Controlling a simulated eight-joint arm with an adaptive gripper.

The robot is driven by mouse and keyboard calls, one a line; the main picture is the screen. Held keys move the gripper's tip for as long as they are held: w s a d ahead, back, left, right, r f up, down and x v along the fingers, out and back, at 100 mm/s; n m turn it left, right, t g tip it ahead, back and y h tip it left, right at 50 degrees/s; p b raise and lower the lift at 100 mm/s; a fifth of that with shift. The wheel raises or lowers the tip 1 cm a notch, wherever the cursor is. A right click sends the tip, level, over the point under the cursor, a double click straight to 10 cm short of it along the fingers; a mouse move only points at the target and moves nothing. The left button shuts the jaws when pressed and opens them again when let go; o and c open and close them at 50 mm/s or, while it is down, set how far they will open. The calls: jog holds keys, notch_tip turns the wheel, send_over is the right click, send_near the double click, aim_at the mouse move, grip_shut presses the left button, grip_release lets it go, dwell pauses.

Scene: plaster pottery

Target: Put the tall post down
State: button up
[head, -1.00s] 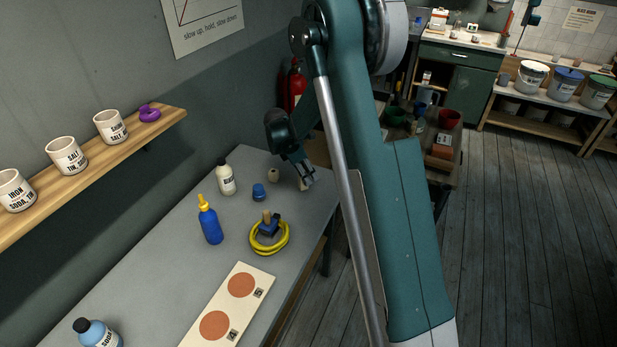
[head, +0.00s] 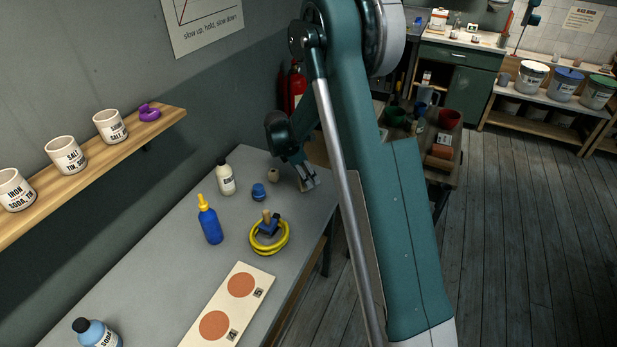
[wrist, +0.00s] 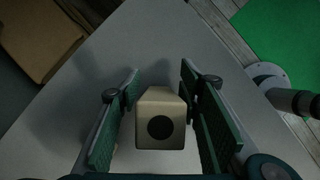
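The tall post (wrist: 160,125) is a pale beige block with a dark round spot on its near end. In the wrist view it is between the two green-padded fingers of my gripper (wrist: 160,95), with a narrow gap on each side. The fingers are open around it. In the head view my gripper (head: 309,184) is low over the far right end of the grey table (head: 170,265). The post is mostly hidden there by the fingers. It appears to stand on the table, but its foot is hidden.
Left of my gripper are a small beige piece (head: 273,175), a blue piece (head: 258,191) and a white bottle (head: 226,177). Nearer are a blue bottle (head: 209,222), a yellow ring (head: 268,248) around a blue block, and a board (head: 210,300) with round orange marks. The table's right edge is close.

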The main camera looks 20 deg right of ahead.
jog(key=shift+r, duration=0.15)
jog(key=p+v, duration=0.1)
jog(key=v, duration=1.1)
dwell(0.4)
